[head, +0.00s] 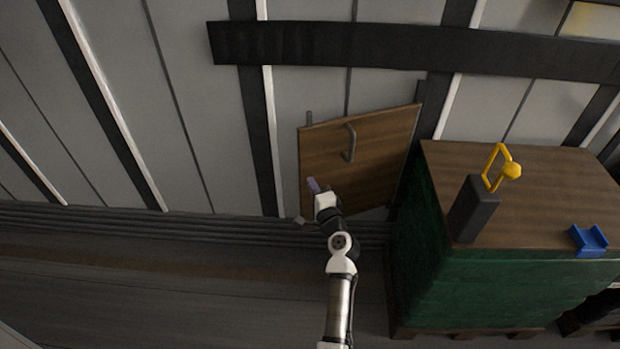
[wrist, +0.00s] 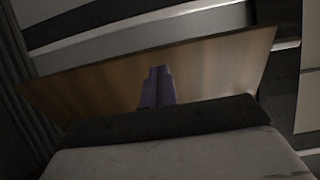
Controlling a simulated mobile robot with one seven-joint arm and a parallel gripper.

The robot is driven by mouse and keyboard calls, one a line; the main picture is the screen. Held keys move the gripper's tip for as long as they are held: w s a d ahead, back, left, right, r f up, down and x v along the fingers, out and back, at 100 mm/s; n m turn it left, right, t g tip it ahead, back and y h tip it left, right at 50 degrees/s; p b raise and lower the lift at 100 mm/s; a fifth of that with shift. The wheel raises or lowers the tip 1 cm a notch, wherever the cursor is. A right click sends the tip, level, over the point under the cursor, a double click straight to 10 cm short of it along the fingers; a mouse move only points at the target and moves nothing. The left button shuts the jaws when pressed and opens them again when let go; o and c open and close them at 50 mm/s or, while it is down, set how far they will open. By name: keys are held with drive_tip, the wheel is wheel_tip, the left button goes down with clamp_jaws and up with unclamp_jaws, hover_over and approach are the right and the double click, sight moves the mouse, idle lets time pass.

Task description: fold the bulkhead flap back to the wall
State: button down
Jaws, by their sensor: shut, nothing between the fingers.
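The bulkhead flap is a brown wooden panel (head: 375,165) with a grey bar handle (head: 350,143) on its upper middle. It stands low against the ribbed wall in the head view, slightly tilted in the picture; I cannot tell its exact angle from the wall. In the wrist view the flap (wrist: 215,75) spans most of the picture behind my fingers. My gripper (head: 313,186) is shut and empty, its purple fingers near the flap's lower left part, below and left of the handle. The fingers (wrist: 158,86) also show in the wrist view. I cannot tell whether they touch the panel.
A green-sided crate with a brown top (head: 550,185) stands close to the right of the flap. On it are a dark block (head: 474,210) with a yellow hoop (head: 497,165) and a blue cradle (head: 588,240). A dark rail (head: 400,48) crosses the wall above. Floor at left is clear.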

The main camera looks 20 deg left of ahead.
drive_tip(key=shift+x, duration=1.15)
